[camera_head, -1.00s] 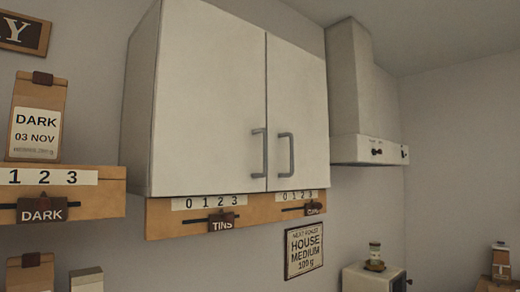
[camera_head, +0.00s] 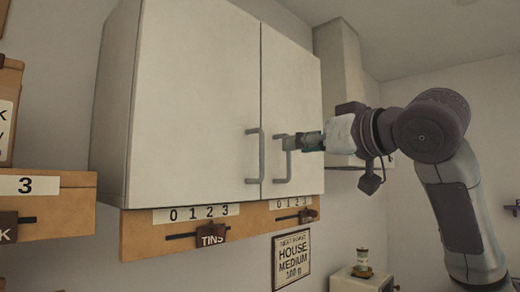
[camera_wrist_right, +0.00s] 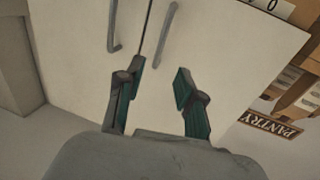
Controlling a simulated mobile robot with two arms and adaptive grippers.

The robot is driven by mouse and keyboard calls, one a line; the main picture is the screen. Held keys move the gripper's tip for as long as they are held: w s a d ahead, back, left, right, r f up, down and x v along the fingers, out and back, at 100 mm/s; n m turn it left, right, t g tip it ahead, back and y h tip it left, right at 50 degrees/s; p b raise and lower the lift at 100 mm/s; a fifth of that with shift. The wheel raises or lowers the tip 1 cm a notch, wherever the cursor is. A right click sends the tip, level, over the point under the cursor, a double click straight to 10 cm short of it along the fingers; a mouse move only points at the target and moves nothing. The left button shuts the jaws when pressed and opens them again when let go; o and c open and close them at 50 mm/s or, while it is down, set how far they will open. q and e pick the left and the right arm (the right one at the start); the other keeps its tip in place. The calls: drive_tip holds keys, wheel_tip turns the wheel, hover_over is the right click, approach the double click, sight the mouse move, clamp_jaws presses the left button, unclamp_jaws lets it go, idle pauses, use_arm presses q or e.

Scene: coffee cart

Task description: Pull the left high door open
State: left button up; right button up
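The wall cupboard has two shut white doors, the left high door (camera_head: 198,105) and the right door (camera_head: 292,110). Each has a grey bar handle beside the middle seam: the left door's handle (camera_head: 252,156) and the right door's handle (camera_head: 287,158). My right gripper (camera_head: 291,143) is in front of the doors and overlaps the right handle in the head view. In the right wrist view my right gripper (camera_wrist_right: 153,83) is open and empty, with the left door's handle (camera_wrist_right: 164,36) beyond its fingertips, apart from them. My left gripper is not in view.
A wooden rail (camera_head: 212,227) with number strips and a TINS slider runs under the cupboard. A range hood (camera_head: 340,80) stands right of it, behind my arm. A shelf (camera_head: 50,217) is at left. A HOUSE MEDIUM sign (camera_head: 292,258) hangs below.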

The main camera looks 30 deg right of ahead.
sight(263, 150)
drive_tip(key=w+p, duration=0.1)
drive_tip(key=w, duration=0.3)
drive_tip(key=w+a+p, duration=0.1)
drive_tip(key=w+p, duration=0.1)
drive_tip(key=w, duration=0.2)
drive_tip(key=w+p, duration=0.1)
drive_tip(key=w, duration=0.3)
drive_tip(key=shift+w+a+p, duration=0.15)
drive_tip(key=shift+a+p, duration=0.2)
drive_tip(key=shift+a, duration=0.05)
clamp_jaws()
